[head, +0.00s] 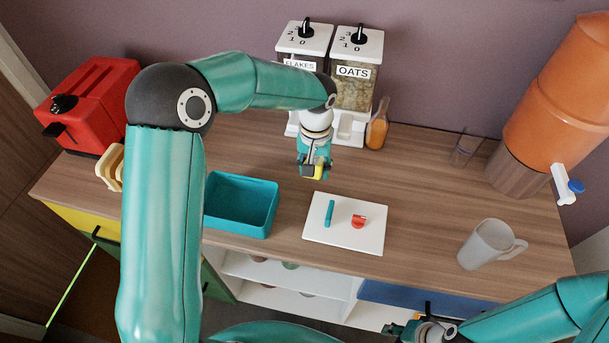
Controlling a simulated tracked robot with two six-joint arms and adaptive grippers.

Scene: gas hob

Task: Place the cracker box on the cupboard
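The cupboard (420,220) has a wood-grain top and spans the middle of the head view. No cracker box can be made out. My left gripper (313,172) hangs over the cupboard top, in front of the dispensers and behind the white board. A small yellow patch shows at its fingers; I cannot tell whether that is part of the gripper or a held thing. My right gripper (396,330) is low at the bottom edge, in front of the cupboard. Its fingers are small and dark, and their opening is unclear.
On the top stand a red toaster (88,105), a teal bin (240,222), a white board (345,240) with small items, an OATS dispenser (355,85), an orange bottle (377,128), a glass (465,150), a frosted mug (488,245) and an orange drink dispenser (560,95). The right-centre top is clear.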

